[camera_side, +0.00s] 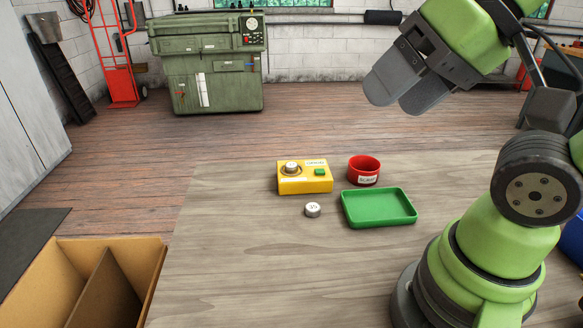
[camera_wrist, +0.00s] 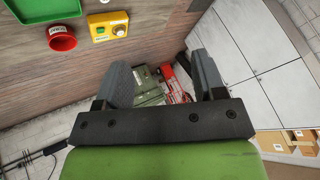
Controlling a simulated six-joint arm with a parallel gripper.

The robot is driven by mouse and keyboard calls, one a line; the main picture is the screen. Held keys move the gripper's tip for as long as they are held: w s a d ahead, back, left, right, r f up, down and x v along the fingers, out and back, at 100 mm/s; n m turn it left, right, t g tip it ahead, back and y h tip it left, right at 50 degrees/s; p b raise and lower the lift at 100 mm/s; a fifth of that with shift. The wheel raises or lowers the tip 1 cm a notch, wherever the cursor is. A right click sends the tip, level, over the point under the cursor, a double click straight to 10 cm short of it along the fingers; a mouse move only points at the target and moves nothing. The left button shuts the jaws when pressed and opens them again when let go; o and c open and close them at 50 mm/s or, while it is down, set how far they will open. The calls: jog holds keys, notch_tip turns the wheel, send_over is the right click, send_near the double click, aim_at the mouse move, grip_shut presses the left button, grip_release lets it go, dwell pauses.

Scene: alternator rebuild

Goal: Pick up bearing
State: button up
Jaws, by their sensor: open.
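A small silver cylinder (camera_side: 313,210) with a dark number on its pale top stands on the wooden table, in front of the yellow box (camera_side: 305,184). A similar silver piece (camera_side: 291,167) sits in a round recess on top of the box. I cannot tell for certain which one is the bearing. The yellow box also shows at the top of the wrist view (camera_wrist: 106,19). My gripper (camera_side: 398,100) is open and empty, high above the table and to the right of both pieces. In the wrist view its fingers (camera_wrist: 163,80) stand apart with nothing between them.
A green tray (camera_side: 380,221) lies right of the loose cylinder. A red bowl (camera_side: 364,180) with a white label stands behind the tray. A divided cardboard box (camera_side: 150,262) is at the lower left. The table's left and front parts are clear. A green machine (camera_side: 210,70) stands far behind.

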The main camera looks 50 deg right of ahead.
jog(key=w+d+n+g+h, duration=0.1)
jog(key=w+d+g, duration=0.15)
jog(key=w, duration=0.75)
jog(key=n+g+h, duration=0.1)
jog(key=n+g, duration=0.2)
send_over(292, 165)
jog(key=s, duration=0.1)
notch_tip(292, 165, down, 22)
jog(key=shift+r, duration=0.25)
jog(key=shift+w+f, duration=0.25)
jog(key=shift+f, duration=1.15)
jog(key=shift+w+f, duration=0.2)
jog(key=shift+f, duration=1.15)
jog(key=shift+c, duration=0.4)
grip_shut()
